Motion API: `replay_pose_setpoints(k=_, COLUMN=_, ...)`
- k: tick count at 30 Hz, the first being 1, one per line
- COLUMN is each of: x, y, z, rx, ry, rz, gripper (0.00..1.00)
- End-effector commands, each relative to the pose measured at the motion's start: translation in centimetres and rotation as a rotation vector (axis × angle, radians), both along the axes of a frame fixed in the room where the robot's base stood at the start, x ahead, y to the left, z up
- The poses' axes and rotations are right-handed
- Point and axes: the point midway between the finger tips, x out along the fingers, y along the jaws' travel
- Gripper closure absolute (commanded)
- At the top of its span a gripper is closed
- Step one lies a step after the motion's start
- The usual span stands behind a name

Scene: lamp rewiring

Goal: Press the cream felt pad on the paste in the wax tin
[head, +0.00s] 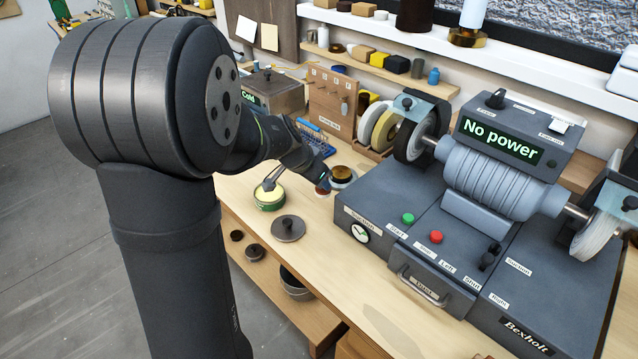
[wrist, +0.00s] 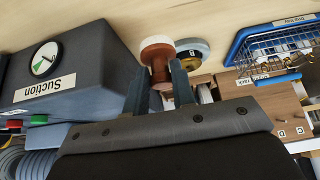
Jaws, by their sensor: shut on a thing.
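The wax tin (head: 269,206), green with pale yellow paste in it, stands open on the bench in the head view. A slim tool rests in or over it. My gripper (head: 318,176) is to the right of the tin. In the wrist view my gripper (wrist: 160,85) is shut on the reddish-brown handle of the felt pad (wrist: 157,42), whose cream face points away from the fingers. In the head view only a small reddish part of the pad (head: 323,188) shows beside the fingertips. The pad is apart from the paste. The tin is not in the wrist view.
A grey knobbed lid (head: 288,229) lies in front of the tin. A round dish (head: 342,177) with a brown-gold top is just beyond the gripper. The grey polishing machine (head: 440,240) fills the right, reading "No power". A blue wire basket (wrist: 275,45) is nearby.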

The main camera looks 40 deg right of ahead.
Motion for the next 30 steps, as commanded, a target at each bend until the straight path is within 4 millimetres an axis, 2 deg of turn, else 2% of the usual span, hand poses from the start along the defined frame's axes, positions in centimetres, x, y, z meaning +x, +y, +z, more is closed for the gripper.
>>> replay_pose_setpoints(k=8, x=0.7, y=0.2, z=0.1, rx=0.002, ry=-0.001, rz=-0.011, gripper=0.96)
replay_pose_setpoints(k=11, x=2.3, y=1.0, z=0.5, rx=0.011, ry=0.0, rz=-0.05, gripper=0.96)
replay_pose_setpoints(k=14, x=4.7, y=2.4, z=1.2, rx=0.018, ry=-0.001, rz=-0.117, gripper=0.96)
replay_pose_setpoints(k=21, x=10.0, y=6.6, z=3.1, rx=0.015, ry=0.003, rz=-0.296, gripper=0.96)
replay_pose_setpoints(k=25, x=11.5, y=8.2, z=3.8, rx=0.006, ry=0.001, rz=-0.36, gripper=0.96)
replay_pose_setpoints(k=30, x=12.2, y=9.0, z=4.0, rx=0.0, ry=0.003, rz=-0.393, gripper=0.96)
